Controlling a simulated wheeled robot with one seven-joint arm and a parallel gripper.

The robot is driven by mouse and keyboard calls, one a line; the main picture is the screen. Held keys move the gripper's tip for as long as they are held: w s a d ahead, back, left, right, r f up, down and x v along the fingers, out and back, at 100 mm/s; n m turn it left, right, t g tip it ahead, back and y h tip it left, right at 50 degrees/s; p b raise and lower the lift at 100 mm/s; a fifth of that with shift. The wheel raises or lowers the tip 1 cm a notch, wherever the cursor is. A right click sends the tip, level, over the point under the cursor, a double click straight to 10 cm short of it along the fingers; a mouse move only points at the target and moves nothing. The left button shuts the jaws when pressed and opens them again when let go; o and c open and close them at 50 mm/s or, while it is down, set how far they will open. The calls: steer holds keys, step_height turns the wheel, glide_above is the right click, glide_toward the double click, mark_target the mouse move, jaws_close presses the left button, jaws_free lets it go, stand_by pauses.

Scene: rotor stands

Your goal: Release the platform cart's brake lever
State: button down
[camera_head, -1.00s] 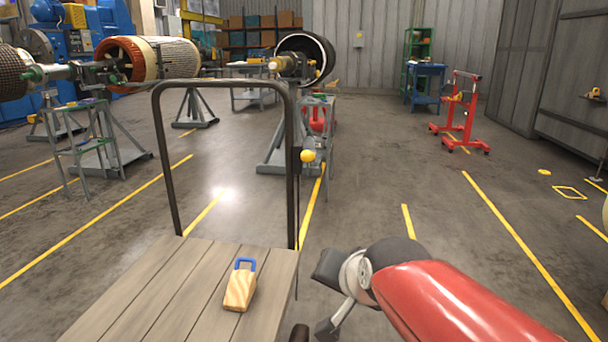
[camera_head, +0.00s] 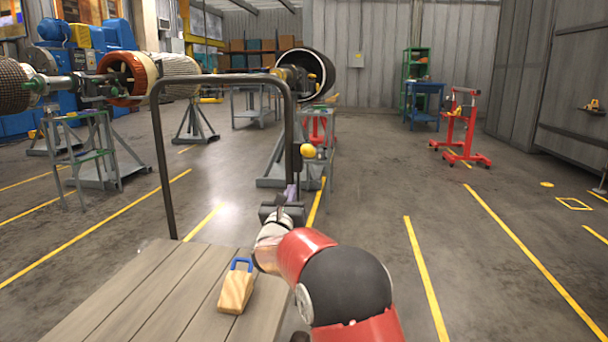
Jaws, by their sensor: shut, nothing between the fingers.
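The platform cart has a wooden deck (camera_head: 150,300) and a dark tubular push handle (camera_head: 160,150). The brake lever's yellow knob (camera_head: 308,150) sits at the right side of the handle's right post, by a small dark bracket. My gripper (camera_head: 290,192) is shut and empty. It is in front of the lower part of that right post, pointing up, below the yellow knob and apart from it in the picture. My wrist hides the foot of the post. The depth gap between fingertips and lever is hard to tell.
A wooden block with a blue loop (camera_head: 236,288) lies on the deck, left of my arm. Rotor stands (camera_head: 195,125) and a grey step stand (camera_head: 85,160) are behind. A red stand (camera_head: 460,130) is at the right. The floor right of my arm is clear.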

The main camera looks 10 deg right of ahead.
mark_target(308, 152)
steer(key=f+m+h, duration=0.1)
steer(key=m, duration=0.1)
steer(key=f+m+h, duration=0.2)
steer(key=shift+w+m, duration=0.3)
steer(key=shift+w, duration=0.05)
steer(key=shift+w, duration=0.1)
steer(key=s+r+p+x, duration=0.1)
steer(key=r+p+x, duration=0.1)
steer(key=x, duration=1)
steer(key=shift+r+p, duration=0.35)
steer(key=shift+r, duration=0.05)
steer(key=shift+w+d+r, duration=0.1)
